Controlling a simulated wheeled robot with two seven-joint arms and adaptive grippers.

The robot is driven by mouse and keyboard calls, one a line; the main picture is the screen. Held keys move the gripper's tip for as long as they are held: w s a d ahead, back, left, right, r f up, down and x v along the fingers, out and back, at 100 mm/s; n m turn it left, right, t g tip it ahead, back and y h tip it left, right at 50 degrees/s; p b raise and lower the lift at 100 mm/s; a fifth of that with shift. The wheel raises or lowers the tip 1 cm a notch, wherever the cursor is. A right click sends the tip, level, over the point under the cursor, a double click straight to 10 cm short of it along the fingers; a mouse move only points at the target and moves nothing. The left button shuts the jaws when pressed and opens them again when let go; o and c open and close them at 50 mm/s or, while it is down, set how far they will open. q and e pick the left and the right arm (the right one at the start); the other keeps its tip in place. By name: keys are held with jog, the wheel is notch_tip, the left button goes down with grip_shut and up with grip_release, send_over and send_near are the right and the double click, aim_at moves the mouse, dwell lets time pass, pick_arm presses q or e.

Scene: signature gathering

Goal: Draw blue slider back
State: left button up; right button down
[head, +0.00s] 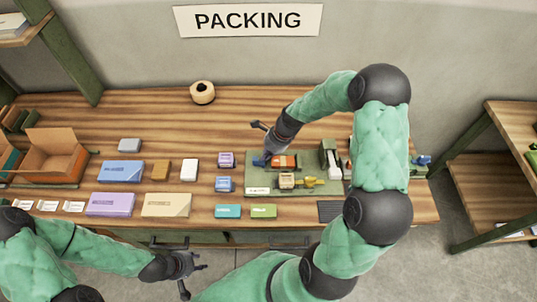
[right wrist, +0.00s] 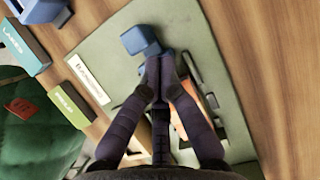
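The blue slider (head: 261,160) is at the left side of the green board (head: 262,181). In the right wrist view the blue slider (right wrist: 139,40) is a blue block just beyond the fingertips. My right gripper (right wrist: 159,68) has its two fingers together at the tips, right against the lower edge of the blue piece. I cannot see whether anything thin is between them. In the head view the right hand reaches down from the upper right to the slider. My left gripper (head: 194,279) is open and empty in front of the table's front edge.
An orange block (head: 286,162) and a yellow piece (head: 312,182) are on the board, right of the slider. Blue (head: 224,184), teal (head: 228,211) and green (head: 263,211) boxes lie near it. An open carton (head: 55,152) stands at left. The table behind the board is mostly clear.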

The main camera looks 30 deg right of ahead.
jog(key=shift+w+a+r+p, duration=0.1)
jog(key=shift+w+a+p, duration=0.2)
jog(key=shift+a+p, duration=0.3)
jog(key=shift+a, duration=0.1)
jog(key=shift+p, duration=0.3)
jog(key=shift+a, duration=0.1)
